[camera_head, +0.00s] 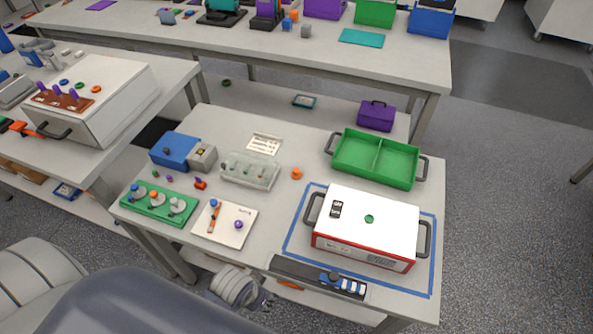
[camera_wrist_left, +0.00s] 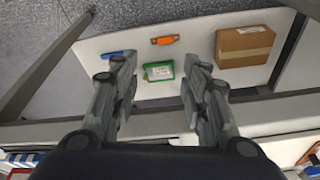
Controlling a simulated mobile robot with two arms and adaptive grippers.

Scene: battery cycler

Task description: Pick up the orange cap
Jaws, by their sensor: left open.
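A small orange cap (camera_head: 296,174) sits on the near table, to the right of a clear tray with several small pieces (camera_head: 250,172). My left gripper (camera_head: 262,301) is low at the table's front edge, well apart from the cap. In the left wrist view my left gripper (camera_wrist_left: 160,78) has its two fingers spread, with nothing between them. The orange cap cannot be made out in the wrist view. My right gripper is not in view.
A white and red box with handles (camera_head: 367,225) stands at the right inside blue tape. A green bin (camera_head: 378,160) is behind it. A black rail (camera_head: 318,278) lies along the front edge. A lower shelf holds a cardboard box (camera_wrist_left: 245,45) and an orange item (camera_wrist_left: 164,40).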

